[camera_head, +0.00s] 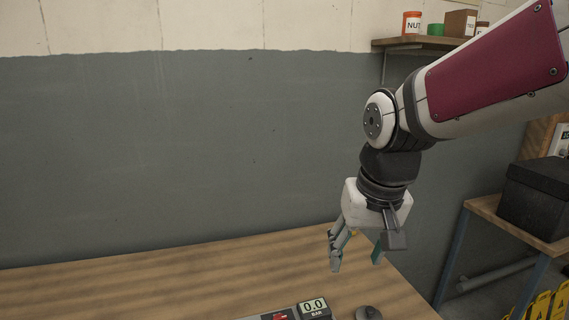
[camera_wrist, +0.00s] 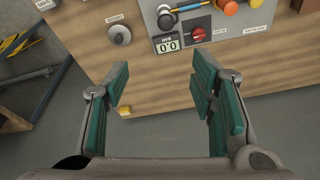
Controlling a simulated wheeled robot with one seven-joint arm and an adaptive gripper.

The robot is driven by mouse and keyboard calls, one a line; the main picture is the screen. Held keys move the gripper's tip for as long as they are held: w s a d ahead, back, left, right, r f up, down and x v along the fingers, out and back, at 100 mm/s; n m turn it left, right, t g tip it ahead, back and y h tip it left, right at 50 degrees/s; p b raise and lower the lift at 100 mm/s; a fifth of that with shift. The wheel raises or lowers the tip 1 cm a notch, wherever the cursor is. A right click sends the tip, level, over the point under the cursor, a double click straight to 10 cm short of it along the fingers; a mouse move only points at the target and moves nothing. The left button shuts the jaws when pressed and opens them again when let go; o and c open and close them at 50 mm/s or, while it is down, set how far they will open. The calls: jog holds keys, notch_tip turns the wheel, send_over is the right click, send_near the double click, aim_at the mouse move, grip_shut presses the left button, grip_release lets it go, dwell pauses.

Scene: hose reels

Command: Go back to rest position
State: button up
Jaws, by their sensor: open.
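My gripper (camera_head: 356,258) hangs fingers-down over the wooden surface in the head view. In the wrist view its two teal-padded fingers (camera_wrist: 163,100) stand wide apart, with nothing between them. Beyond the fingertips is a wooden board (camera_wrist: 95,45) with a control panel (camera_wrist: 225,45) on it. My arm reaches in from the upper right, bent at the elbow.
A display reading 0.0 (camera_head: 313,307) and a round grey knob (camera_head: 368,313) sit at the bottom edge. A shelf (camera_head: 415,42) with containers is at the upper right. A black box (camera_head: 535,200) stands on a side table. The left side is clear.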

jog(key=s+d+r+t, duration=0.1)
jog(key=s+d, duration=0.2)
jog(key=s, duration=0.4)
jog(key=s+d+r+t, duration=0.1)
jog(key=s+d+r, duration=0.1)
jog(key=s+d, duration=0.2)
jog(key=s, duration=0.3)
jog(key=shift+s+t+h, duration=0.3)
jog(key=shift+s, duration=0.1)
